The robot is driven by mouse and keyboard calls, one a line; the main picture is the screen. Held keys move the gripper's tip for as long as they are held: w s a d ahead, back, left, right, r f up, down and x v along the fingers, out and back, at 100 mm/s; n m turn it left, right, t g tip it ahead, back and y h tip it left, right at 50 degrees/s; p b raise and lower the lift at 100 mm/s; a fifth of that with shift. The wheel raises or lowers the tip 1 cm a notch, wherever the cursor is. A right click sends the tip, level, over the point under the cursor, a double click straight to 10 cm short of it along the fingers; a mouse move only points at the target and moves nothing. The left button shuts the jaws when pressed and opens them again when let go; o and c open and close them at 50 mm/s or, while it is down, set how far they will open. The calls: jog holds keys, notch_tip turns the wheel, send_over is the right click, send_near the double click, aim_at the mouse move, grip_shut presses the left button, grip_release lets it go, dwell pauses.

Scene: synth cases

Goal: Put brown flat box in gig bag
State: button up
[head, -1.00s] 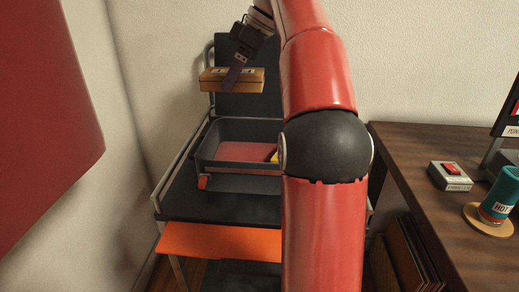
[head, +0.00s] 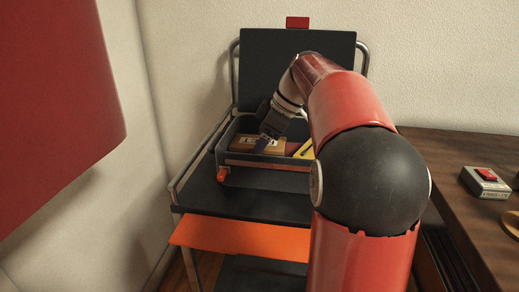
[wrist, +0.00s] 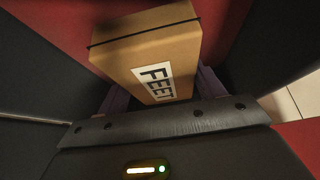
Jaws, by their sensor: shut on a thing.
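The brown flat box (head: 240,142) is inside the open dark case, the gig bag (head: 265,161), at its left part. In the wrist view the box (wrist: 190,45) shows a white label reading "FEET" and a dark band. My gripper (head: 264,144) reaches down into the bag and is shut on the box; its fingers (wrist: 160,98) show on both sides of the box in the wrist view. The bag's red lining (wrist: 235,20) lies around the box. I cannot tell whether the box touches the bag's floor. The bag's lid (head: 295,70) stands raised at the back.
A yellow item (head: 305,149) lies in the bag, right of the box. The bag stands on a dark cart (head: 250,200) with an orange shelf (head: 240,238) below. A wooden desk (head: 455,160) with a grey switch box (head: 485,182) is at the right. A dark red panel (head: 50,90) hangs at the left.

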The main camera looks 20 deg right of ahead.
jog(key=shift+f, duration=0.5)
jog(key=shift+f, duration=0.1)
jog(key=o, duration=1.1)
jog(key=shift+o, duration=0.2)
jog(key=p+v, duration=0.2)
jog(key=v, duration=1)
